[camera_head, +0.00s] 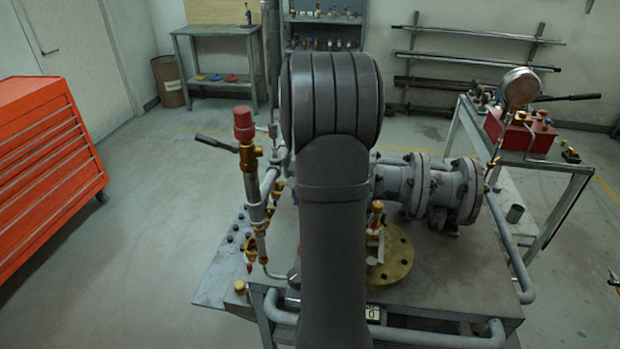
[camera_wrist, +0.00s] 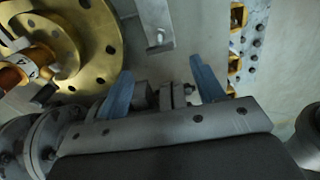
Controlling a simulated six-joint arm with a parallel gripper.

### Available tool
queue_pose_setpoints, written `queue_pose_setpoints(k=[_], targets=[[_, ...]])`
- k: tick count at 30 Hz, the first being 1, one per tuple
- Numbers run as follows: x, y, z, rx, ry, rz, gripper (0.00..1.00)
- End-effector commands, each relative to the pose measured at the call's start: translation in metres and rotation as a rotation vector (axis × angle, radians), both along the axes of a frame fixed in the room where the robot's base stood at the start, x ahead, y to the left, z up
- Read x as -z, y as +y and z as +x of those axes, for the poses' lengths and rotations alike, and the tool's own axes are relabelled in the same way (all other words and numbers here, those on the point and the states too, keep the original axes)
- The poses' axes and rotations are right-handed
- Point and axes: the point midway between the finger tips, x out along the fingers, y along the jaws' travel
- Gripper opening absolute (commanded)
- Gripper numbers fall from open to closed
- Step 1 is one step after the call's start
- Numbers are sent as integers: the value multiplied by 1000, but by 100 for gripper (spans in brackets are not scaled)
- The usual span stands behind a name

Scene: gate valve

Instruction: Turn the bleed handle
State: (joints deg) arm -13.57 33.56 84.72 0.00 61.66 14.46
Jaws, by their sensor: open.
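In the head view, a dark lever handle (camera_head: 216,143) sticks out to the left from a brass valve body (camera_head: 250,157) with a red cap, on an upright pipe. A smaller brass fitting (camera_head: 377,215) stands above a round brass flange (camera_head: 396,262). I cannot tell for sure which part is the bleed handle. In the wrist view, my gripper (camera_wrist: 163,82) shows two blue-grey fingers spread apart with nothing held between them. Pipe flanges lie behind the fingers. The brass flange (camera_wrist: 92,30) is at upper left. My arm hides my gripper and the middle of the valve in the head view.
Grey flanged pipework (camera_head: 430,188) runs right across the bench (camera_head: 440,290). A gauge (camera_head: 520,87) and a red box (camera_head: 520,132) stand at the right. A red tool cabinet (camera_head: 45,170) is at the left. Floor (camera_head: 160,230) between cabinet and bench is clear.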

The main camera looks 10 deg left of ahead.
Motion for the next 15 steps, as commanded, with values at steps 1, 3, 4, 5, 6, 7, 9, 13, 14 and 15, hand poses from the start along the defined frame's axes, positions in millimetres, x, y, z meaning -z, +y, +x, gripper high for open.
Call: queue_pose_setpoints(k=[1,3,4,5,6,7,9,13,14,15], targets=[[-14,0,1,0,-5,1,62],[-30,0,1,0,-5,1,62],[-36,0,1,0,-4,1,62],[-42,0,1,0,-4,1,62],[-48,0,0,0,-2,1,62],[-53,0,0,0,-3,1,62],[-63,0,0,0,-2,1,62],[-73,0,0,0,0,0,62],[-74,0,0,0,0,0,62],[-75,0,0,0,0,0,62]])
